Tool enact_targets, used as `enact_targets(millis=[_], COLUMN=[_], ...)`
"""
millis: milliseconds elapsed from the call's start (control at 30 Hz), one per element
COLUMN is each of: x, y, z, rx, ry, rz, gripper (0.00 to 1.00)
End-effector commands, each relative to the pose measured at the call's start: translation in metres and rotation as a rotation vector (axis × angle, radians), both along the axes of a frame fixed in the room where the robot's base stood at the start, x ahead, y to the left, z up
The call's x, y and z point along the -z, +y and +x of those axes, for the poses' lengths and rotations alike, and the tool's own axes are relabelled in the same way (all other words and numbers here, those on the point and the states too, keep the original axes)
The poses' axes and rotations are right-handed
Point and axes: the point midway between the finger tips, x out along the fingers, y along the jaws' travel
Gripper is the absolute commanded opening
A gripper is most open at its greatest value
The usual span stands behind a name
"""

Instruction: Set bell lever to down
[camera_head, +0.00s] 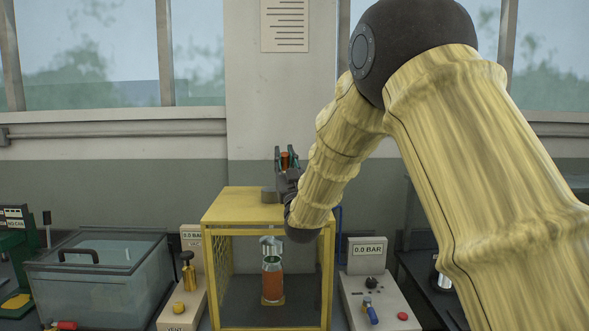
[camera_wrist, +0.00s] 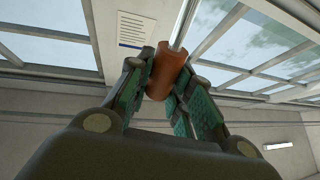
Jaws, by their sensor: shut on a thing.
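My gripper (camera_head: 287,160) is above the yellow guard frame, with its fingers pointing up. It is shut on the orange-brown grip of the bell lever (camera_head: 285,161). In the wrist view this grip (camera_wrist: 167,72) is a cylinder between the green finger pads, with a bright metal rod running up from it. The yellow frame (camera_head: 243,211) has mesh sides and an open front. My arm hides part of the frame's right top and the lever's mounting.
A panel reading 0.0 BAR (camera_head: 367,252) stands right of the frame, with a blue-handled valve and red button. Another panel (camera_head: 190,240) with a brass valve is to the left. A clear tank (camera_head: 100,275) sits further left. A wall is behind.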

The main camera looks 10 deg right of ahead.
Motion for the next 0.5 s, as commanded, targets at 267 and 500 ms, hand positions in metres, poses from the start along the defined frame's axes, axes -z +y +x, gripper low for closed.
enact_targets(millis=[267,500], x=[0.0047,0.0040], y=[0.0056,0.0064], z=[-0.0054,-0.0067], rx=[-0.005,-0.006], ry=[-0.047,-0.059], rz=[-0.007,-0.009], gripper=[0.00,0.00])
